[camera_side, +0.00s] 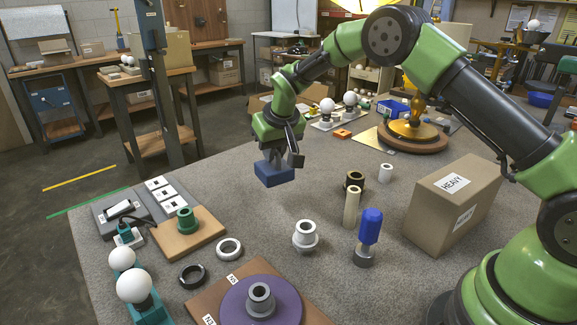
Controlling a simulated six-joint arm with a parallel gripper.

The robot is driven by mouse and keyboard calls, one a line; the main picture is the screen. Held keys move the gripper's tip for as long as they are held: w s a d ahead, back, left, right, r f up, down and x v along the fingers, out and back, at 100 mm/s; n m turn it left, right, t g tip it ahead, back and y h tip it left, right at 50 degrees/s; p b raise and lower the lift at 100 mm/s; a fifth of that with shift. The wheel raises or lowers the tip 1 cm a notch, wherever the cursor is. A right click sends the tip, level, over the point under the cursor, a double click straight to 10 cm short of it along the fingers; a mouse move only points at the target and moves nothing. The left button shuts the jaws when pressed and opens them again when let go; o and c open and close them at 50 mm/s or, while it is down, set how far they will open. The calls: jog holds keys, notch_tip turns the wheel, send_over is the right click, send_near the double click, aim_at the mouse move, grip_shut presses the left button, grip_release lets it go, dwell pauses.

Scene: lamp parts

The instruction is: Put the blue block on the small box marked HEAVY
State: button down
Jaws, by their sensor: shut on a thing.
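My gripper (281,157) points down over the middle of the table and is shut on the blue block (273,174). The block looks a little above the grey tabletop, though its exact height is hard to tell. The fingertips are partly hidden by the gripper body and the block. A cardboard box marked HEAVY (447,212) stands on the table at the right, with white labels on its top and side. The block is well to the left of the box and apart from it. The visible part of the box top is empty.
Between block and box stand a cream tube (351,208), a dark ring part (355,181), a white cylinder (386,172) and a blue-topped screwdriver-like part (369,230). A white socket (305,236) is nearer the front. A brass lamp base (413,130) stands behind. Clear tabletop surrounds the block.

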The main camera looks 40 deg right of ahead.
jog(key=shift+r, duration=0.7)
jog(key=shift+d+r, duration=0.25)
jog(key=shift+d, duration=0.15)
jog(key=s+d+r+m+h, duration=0.1)
jog(key=s+d+r+m, duration=0.25)
jog(key=d, duration=0.45)
notch_tip(320, 180, up, 10)
jog(key=f+m+g+h, duration=0.1)
jog(key=m+g+h, duration=0.25)
jog(key=m, duration=0.85)
send_over(466, 174)
jog(key=shift+g+y, duration=0.35)
jog(key=shift+y, duration=0.1)
jog(key=shift+a+f, duration=0.1)
jog(key=shift+f, duration=4.3)
jog(key=shift+f, duration=0.1)
